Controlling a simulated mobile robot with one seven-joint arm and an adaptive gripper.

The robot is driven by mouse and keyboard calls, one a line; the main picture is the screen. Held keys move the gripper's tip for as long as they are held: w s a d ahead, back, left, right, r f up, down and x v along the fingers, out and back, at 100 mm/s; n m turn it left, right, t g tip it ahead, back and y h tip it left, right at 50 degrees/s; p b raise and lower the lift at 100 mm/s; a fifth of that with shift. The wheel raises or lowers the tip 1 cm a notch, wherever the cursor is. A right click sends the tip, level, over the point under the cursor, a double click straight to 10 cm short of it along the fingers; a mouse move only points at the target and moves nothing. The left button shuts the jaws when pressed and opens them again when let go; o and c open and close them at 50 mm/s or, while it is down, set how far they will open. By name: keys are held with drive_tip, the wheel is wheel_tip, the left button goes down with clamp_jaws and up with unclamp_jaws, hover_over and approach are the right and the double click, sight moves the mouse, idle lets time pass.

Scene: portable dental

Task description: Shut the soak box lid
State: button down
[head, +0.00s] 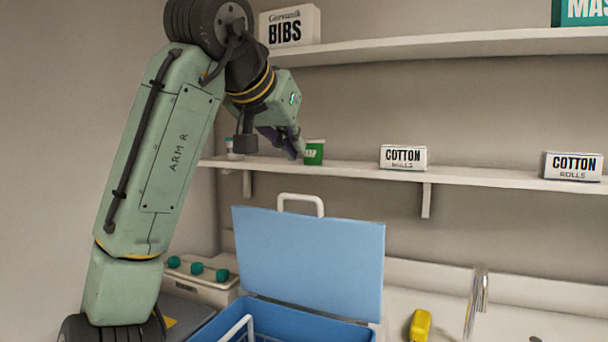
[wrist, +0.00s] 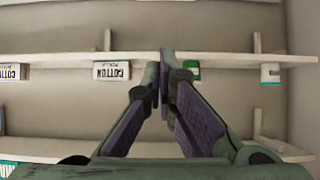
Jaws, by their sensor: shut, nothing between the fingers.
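The soak box (head: 262,322) is blue and stands open at the bottom middle of the head view. Its light blue lid (head: 310,258) stands raised at the back, with a white handle (head: 301,197) on its upper edge. A white bar shows at the box's front, and the inside is mostly cut off. My gripper (head: 298,152) is above the lid, in front of the lower shelf, apart from the lid and empty. In the wrist view my gripper (wrist: 160,72) has its fingertips together. The soak box does not show in the wrist view.
A case with teal caps (head: 205,279) stands left of the soak box. A yellow object (head: 420,326) and a tap (head: 477,303) are at right.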

drive_tip(key=shift+w+d+f+p, duration=0.35)
drive_tip(key=shift+w+f+p, duration=0.25)
drive_tip(key=shift+f, duration=0.55)
drive_tip(key=shift+w+d+f+p, duration=0.4)
drive_tip(key=shift+w+f+p, duration=0.2)
drive_tip(key=shift+f, duration=0.6)
drive_tip(key=shift+w+d+f+p, duration=0.35)
drive_tip(key=shift+w+f+p, duration=0.25)
drive_tip(key=shift+f, duration=0.55)
